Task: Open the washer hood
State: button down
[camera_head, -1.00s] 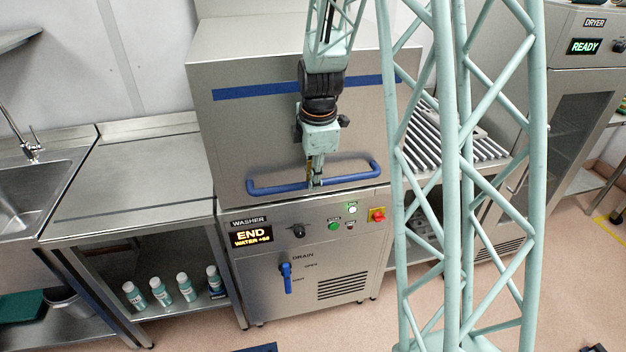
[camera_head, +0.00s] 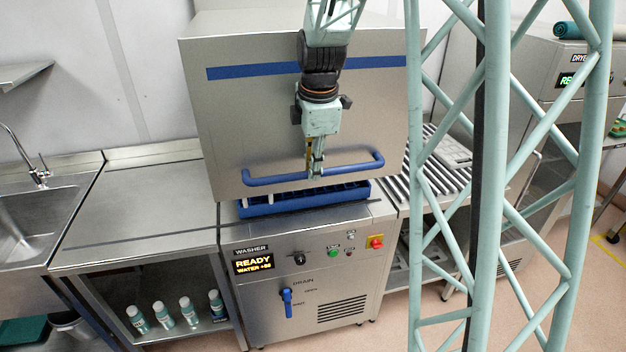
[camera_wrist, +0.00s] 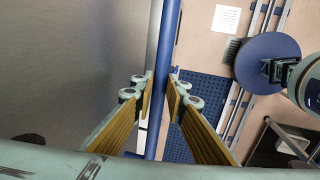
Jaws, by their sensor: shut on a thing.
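The washer hood (camera_head: 240,125) is a big steel box with a blue stripe, raised a little above the washer's base (camera_head: 330,285). A blue rack (camera_head: 300,204) shows in the gap under its lower edge. My gripper (camera_head: 315,172) is shut on the hood's blue bar handle (camera_head: 350,168), near its middle. In the wrist view the blue handle (camera_wrist: 163,80) runs between the two fingers (camera_wrist: 160,88) with their tan pads.
A steel counter (camera_head: 135,220) and sink (camera_head: 35,215) stand to the left. Several bottles (camera_head: 163,314) stand on the shelf below. A slatted roller table (camera_head: 435,165) and a dryer (camera_head: 555,90) are to the right. My lattice column blocks part of the right side.

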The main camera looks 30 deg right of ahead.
notch_tip(320, 180, up, 24)
jog(key=p, duration=0.9)
jog(key=shift+r, duration=0.15)
jog(key=c, duration=2.6)
grip_release()
jog(key=shift+o, duration=0.2)
notch_tip(320, 180, up, 12)
jog(key=s, duration=0.2)
jog(key=shift+a, duration=0.35)
jog(key=shift+s, duration=0.15)
